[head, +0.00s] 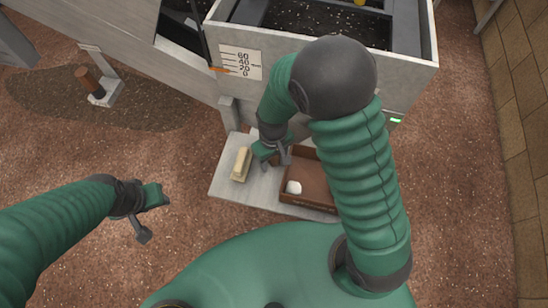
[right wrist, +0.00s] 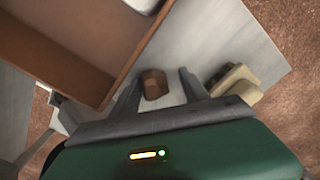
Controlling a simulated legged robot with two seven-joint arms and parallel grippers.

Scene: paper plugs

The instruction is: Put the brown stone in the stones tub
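The brown stone (right wrist: 153,83) lies on the pale grey board, between the fingertips of my right gripper (right wrist: 161,88) in the right wrist view, with a gap on each side. In the head view my right gripper (head: 272,152) is low over the board, left of the brown tub; it hides most or all of the stone there. The stones tub appears to be this open brown box (head: 318,178), with a white stone (head: 293,187) inside. Its wall also shows in the right wrist view (right wrist: 70,62). My left gripper (head: 148,212) is open and empty over the ground.
A cream block (head: 241,163) lies on the board (head: 226,184), close beside my right gripper. A large grey planter with a scale (head: 241,62) stands behind. A brown cylinder on a stand (head: 92,84) is at the left. The gravel ground between is clear.

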